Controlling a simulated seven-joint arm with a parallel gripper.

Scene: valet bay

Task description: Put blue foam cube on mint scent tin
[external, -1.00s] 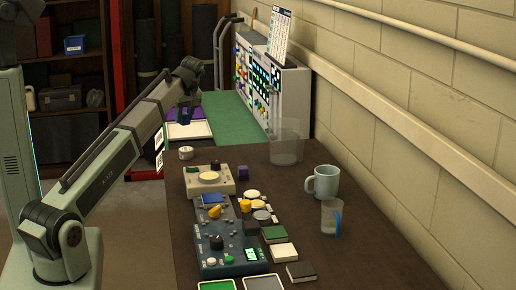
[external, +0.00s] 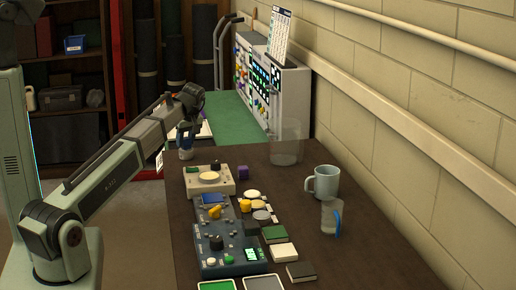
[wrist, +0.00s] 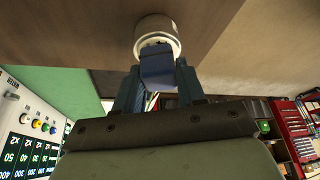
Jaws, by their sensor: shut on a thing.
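My gripper (external: 186,137) is low over the far left end of the brown table, with its fingers pointing down. In the wrist view the fingers (wrist: 158,88) are shut on the blue foam cube (wrist: 157,70). The white round tin (wrist: 142,24), which I take for the mint scent tin, shows right beyond the cube, and the cube overlaps its near rim. In the external view the tin (external: 186,156) is directly below my gripper, and the cube is hard to make out between the fingers. I cannot tell whether cube and tin touch.
A beige device with a dial (external: 208,181) stands close in front of the tin, and a purple cube (external: 243,172) lies to its right. A clear bin (external: 285,145), a mug (external: 324,181) and a glass (external: 330,217) stand farther right. A blue control box (external: 226,243) is nearer.

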